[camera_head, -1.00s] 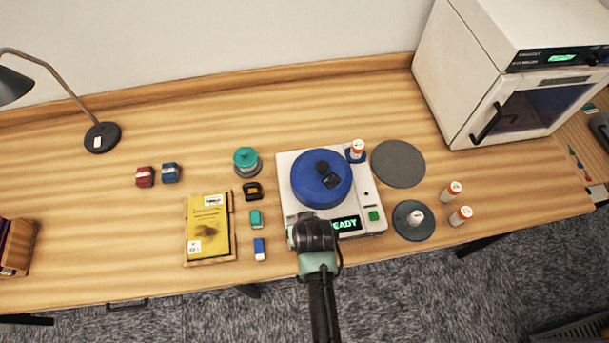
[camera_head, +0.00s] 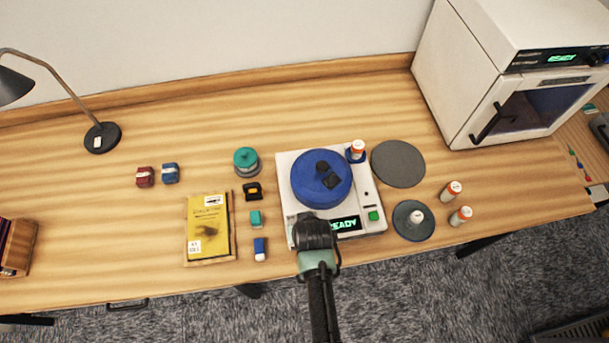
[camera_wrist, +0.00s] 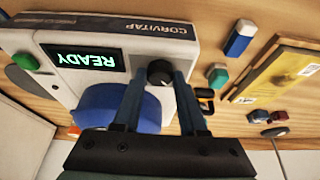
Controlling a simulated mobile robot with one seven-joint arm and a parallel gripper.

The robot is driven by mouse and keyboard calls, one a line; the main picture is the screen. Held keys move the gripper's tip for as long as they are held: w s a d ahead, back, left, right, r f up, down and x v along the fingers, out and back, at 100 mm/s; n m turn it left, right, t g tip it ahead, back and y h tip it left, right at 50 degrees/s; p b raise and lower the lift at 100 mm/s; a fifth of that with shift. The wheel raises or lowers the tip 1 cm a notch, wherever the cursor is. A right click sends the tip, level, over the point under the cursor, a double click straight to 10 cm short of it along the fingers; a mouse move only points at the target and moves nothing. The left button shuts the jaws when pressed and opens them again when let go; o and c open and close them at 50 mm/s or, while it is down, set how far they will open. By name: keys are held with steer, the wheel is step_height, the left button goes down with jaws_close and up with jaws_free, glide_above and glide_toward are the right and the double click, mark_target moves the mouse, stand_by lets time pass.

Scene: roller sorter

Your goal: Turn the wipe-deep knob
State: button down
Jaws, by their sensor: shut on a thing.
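The white machine (camera_head: 284,180) stands on the bench with a blue round lid (camera_head: 309,196) and a lit READY display (camera_head: 345,224). In the wrist view, a small black knob (camera_wrist: 160,72) sits on the machine's front panel beside the display (camera_wrist: 82,62). My gripper (camera_wrist: 159,80) has one finger on each side of the knob and is shut on it. Any mark on the knob is partly hidden, and no knob label is readable. In the head view my gripper (camera_head: 315,235) and wrist cover the knob at the machine's front edge.
A green button (camera_head: 374,216) is on the machine's right front. A yellow book (camera_head: 208,228) and small blocks lie to the left. A grey disc (camera_head: 398,164), a dark round plate (camera_head: 414,230) and orange-capped vials (camera_head: 460,215) are to the right. A white oven (camera_head: 455,85) stands far right.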

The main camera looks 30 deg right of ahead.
steer(key=shift+m, duration=0.3)
steer(key=m, duration=0.1)
steer(key=m+h, duration=0.1)
steer(key=m, duration=0.1)
steer(key=shift+w+a+m+g+h, duration=0.1)
steer(key=shift+a+m+g+h, duration=0.1)
steer(key=shift+m+g+h, duration=0.1)
steer(key=m+b, duration=0.1)
steer(key=m, duration=0.1)
steer(key=m+g+h+b, duration=0.1)
steer(key=m, duration=0.2)
steer(key=shift+w+a+f+g, duration=0.1)
steer(key=shift+w+g, duration=0.1)
steer(key=shift+g, duration=0.1)
steer(key=m+b, duration=0.1)
steer(key=m, duration=0.1)
steer(key=m+g+b, duration=0.1)
steer(key=m+b, duration=0.1)
steer(key=shift+w+m+g+h, duration=0.2)
steer(key=shift+m+g+h, duration=0.1)
steer(key=shift+m+h, duration=0.1)
steer(key=shift+m+g+b, duration=0.8)
steer(key=shift+m+b, duration=0.3)
steer(key=shift+m, duration=0.8)
steer(key=shift+c, duration=2.3)
jaws_free()
